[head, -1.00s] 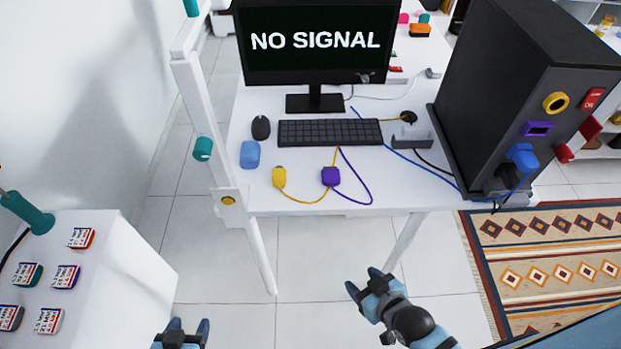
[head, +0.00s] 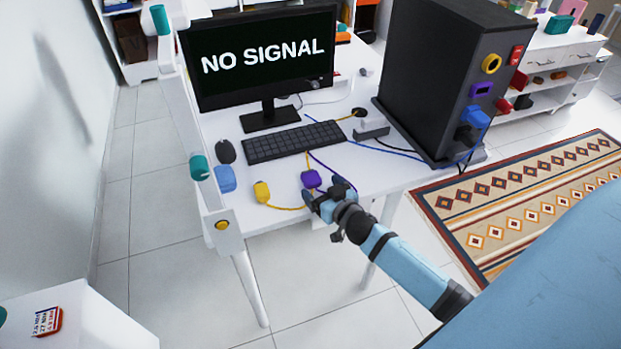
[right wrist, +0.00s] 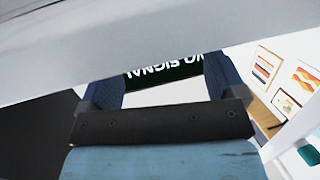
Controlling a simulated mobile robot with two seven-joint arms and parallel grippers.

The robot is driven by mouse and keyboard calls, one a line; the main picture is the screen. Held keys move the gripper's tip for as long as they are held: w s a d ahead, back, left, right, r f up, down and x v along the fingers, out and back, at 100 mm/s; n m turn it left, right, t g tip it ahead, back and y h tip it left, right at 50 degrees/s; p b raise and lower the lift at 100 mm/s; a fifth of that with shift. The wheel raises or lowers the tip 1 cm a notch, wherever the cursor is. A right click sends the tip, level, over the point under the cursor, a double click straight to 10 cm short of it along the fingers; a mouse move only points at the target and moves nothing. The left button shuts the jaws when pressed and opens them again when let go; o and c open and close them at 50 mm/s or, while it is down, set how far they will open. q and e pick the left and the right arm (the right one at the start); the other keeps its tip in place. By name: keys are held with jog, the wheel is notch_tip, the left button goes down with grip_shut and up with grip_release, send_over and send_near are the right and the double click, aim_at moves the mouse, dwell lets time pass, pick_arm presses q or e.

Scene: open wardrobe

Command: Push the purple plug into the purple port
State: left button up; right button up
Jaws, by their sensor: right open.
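The purple plug (head: 311,179) lies on the white desk near its front edge, its purple cable running back over the desk. The purple port (head: 481,89) is on the front of the black computer tower, between a yellow port and a blue plug. My right gripper (head: 322,193) is open and empty, right at the desk's front edge beside the purple plug. In the right wrist view its two fingers (right wrist: 165,85) stand apart, with the monitor between them and a pale surface across the top. The plug cannot be made out there. My left gripper is out of view.
A yellow plug (head: 262,192) lies left of the purple one. The keyboard (head: 292,141), mouse (head: 225,151) and monitor (head: 262,60) are behind. A blue plug (head: 473,117) sits in the tower (head: 440,60). A grey stand (head: 371,131) is left of the tower.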

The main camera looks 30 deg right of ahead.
aim_at(315, 181)
jog(key=shift+w+d+f+p, duration=0.15)
jog(key=shift+w+f, duration=0.05)
jog(key=shift+w, duration=0.8)
jog(key=shift+w+d+f+p, duration=0.1)
jog(key=shift+w+f, duration=0.15)
jog(key=shift+w, duration=0.75)
jog(key=shift+w+d+f+p, duration=0.15)
jog(key=shift+w+f, duration=0.05)
jog(key=shift+w, duration=0.8)
jog(key=c, duration=1.1)
